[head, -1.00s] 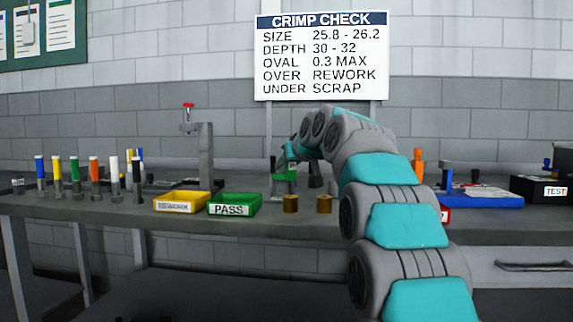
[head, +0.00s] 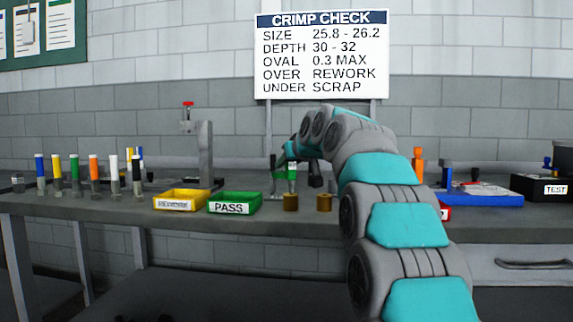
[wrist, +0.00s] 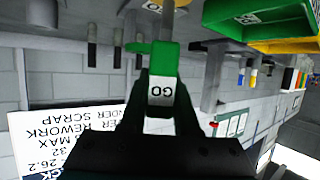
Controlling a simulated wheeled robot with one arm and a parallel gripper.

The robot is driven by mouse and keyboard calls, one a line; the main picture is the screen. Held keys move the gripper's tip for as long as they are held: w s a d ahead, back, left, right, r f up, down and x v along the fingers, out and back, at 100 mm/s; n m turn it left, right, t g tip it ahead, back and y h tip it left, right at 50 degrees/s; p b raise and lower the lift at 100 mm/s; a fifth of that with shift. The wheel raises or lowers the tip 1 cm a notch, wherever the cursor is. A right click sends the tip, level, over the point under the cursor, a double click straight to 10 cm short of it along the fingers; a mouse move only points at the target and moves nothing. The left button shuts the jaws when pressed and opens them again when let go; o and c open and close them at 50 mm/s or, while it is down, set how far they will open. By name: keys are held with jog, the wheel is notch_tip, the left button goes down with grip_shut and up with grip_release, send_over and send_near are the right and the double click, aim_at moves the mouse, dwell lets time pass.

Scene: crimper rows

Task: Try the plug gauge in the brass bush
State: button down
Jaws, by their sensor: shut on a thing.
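My gripper (wrist: 161,88) is shut on the green plug gauge (wrist: 165,62), whose white band reads GO in the wrist view. A grey pin runs from the gauge toward the top edge of that view. In the head view, the green and white gauge (head: 291,172) shows at the end of my arm, just above the left brass bush (head: 291,203) in the picture. A second brass bush (head: 324,203) stands to its right on the bench. I cannot tell whether the gauge's tip touches or enters a bush.
The green PASS tray (head: 234,209) and yellow REWORK tray (head: 180,207) sit left of the bushes. Several coloured-top gauges (head: 94,168) stand farther left. A grey stand (head: 206,155) rises behind the trays. A blue tray (head: 487,199) lies at right.

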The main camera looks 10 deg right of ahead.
jog(key=shift+f+b, duration=0.3)
jog(key=shift+f, duration=0.15)
dwell(1.0)
jog(key=shift+r, duration=0.15)
notch_tip(320, 180, up, 5)
jog(key=p, duration=0.4)
jog(key=shift+r, duration=0.15)
dwell(0.8)
